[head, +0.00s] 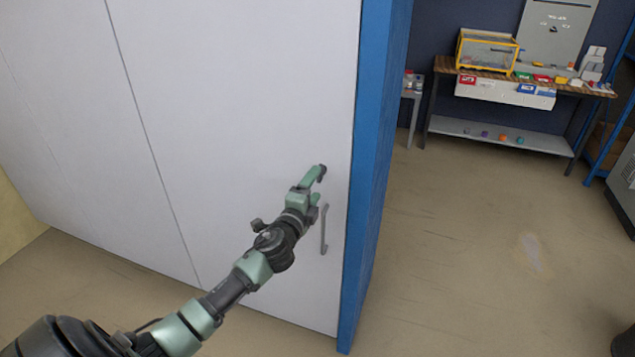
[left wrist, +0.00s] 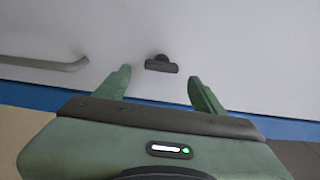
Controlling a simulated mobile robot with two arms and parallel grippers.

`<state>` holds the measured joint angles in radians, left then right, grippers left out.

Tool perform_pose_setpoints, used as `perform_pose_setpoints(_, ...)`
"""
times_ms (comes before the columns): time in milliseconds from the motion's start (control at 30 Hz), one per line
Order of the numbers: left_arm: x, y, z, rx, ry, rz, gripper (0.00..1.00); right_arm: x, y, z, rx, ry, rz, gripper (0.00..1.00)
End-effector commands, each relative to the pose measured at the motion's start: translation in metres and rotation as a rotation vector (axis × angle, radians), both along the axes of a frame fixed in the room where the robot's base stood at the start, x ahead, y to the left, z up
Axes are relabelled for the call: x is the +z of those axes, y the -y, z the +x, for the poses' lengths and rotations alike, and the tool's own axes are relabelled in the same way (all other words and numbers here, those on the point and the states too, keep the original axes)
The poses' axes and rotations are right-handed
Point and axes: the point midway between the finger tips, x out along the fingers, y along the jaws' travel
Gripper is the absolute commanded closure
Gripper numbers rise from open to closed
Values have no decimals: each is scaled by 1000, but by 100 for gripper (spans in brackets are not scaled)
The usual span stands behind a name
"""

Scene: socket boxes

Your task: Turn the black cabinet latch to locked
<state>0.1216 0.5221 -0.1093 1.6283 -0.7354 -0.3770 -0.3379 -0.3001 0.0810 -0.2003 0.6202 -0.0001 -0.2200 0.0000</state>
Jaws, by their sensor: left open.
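The black latch (left wrist: 161,64) is a small dark bar on a round base, on the white cabinet door (head: 240,100). In the left wrist view its bar lies nearly parallel to the grey door handle, slightly tilted. My left gripper (head: 318,184) is open in front of the door, above the handle. In the left wrist view the latch shows ahead of the gap between the two green fingers (left wrist: 160,88), with no visible contact. In the head view I cannot clearly separate the latch from the gripper. My right gripper is not in view.
The grey door handle (head: 324,230) is just below my left gripper and also shows in the left wrist view (left wrist: 42,62). The blue cabinet side (head: 375,170) is right of the door. A workbench (head: 500,78) stands at the back right. The floor between is open.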

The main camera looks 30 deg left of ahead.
Motion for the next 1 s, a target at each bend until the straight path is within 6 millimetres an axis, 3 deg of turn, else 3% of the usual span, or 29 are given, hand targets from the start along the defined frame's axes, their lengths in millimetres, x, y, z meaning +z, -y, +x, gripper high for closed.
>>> perform_pose_setpoints(100,-2,5,-20,-1,-1,3,31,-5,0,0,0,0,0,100)
perform_pose_setpoints(300,-1,9,-38,0,-1,2,31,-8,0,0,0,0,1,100)
perform_pose_setpoints(867,-1,9,-40,1,-1,1,31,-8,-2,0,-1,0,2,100)
perform_pose_setpoints(967,-13,9,-41,3,-20,-17,31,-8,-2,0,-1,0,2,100)
perform_pose_setpoints(1000,-25,8,-42,7,-40,-35,31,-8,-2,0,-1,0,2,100)
